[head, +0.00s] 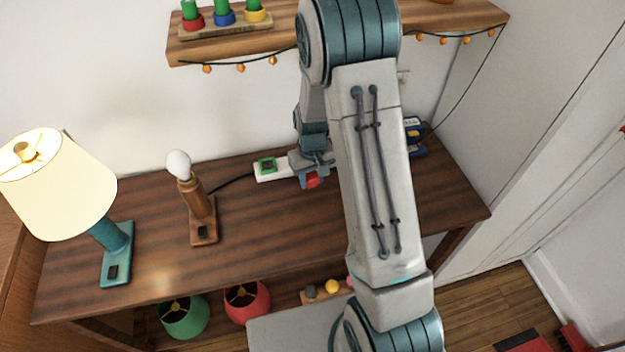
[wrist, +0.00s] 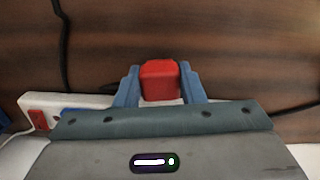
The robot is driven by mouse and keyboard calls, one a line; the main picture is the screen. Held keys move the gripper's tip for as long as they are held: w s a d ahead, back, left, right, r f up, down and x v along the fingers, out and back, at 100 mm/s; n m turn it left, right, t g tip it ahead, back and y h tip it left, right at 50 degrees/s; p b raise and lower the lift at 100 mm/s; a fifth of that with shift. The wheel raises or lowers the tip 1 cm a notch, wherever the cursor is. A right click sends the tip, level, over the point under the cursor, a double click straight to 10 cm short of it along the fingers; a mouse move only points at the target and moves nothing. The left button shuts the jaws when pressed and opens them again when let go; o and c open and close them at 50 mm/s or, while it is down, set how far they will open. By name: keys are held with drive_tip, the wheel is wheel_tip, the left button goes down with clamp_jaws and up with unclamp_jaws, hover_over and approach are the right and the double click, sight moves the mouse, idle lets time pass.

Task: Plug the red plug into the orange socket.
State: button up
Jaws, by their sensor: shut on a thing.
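My gripper (head: 312,180) is shut on the red plug (head: 313,180), low over the table at the right part of the white power strip (head: 283,171). In the wrist view the red plug (wrist: 160,80) sits between the blue fingers of my gripper (wrist: 160,88). The strip's left end in that view (wrist: 33,100) shows a reddish socket (wrist: 38,119) and part of a blue one (wrist: 70,113). In the head view a green-framed socket (head: 267,165) shows. I cannot make out the orange socket; my gripper and arm hide much of the strip. I cannot tell whether the plug touches the strip.
A lamp with a cream shade (head: 57,185) and a bare-bulb lamp (head: 190,195) stand left on the wooden table (head: 262,232). A blue and yellow thing (head: 414,129) lies behind my arm. A shelf (head: 230,44) hangs above. The table's front middle is clear.

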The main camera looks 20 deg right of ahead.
wheel_tip(320, 180, up, 3)
drive_tip(key=shift+s+d, duration=0.1)
drive_tip(key=s+d+r+b, duration=0.2)
drive_tip(key=s+d+r, duration=0.45)
drive_tip(key=s, duration=0.25)
drive_tip(key=m+b, duration=0.2)
drive_tip(key=b, duration=1.2)
approach(313, 177)
drive_tip(key=w, duration=0.8)
drive_tip(key=shift+a+r, duration=0.1)
drive_tip(key=shift+a, duration=0.1)
drive_tip(key=shift+r, duration=0.1)
wheel_tip(313, 177, down, 6)
drive_tip(key=b, duration=0.5)
drive_tip(key=shift+w+f, duration=0.1)
drive_tip(key=shift+f, duration=0.15)
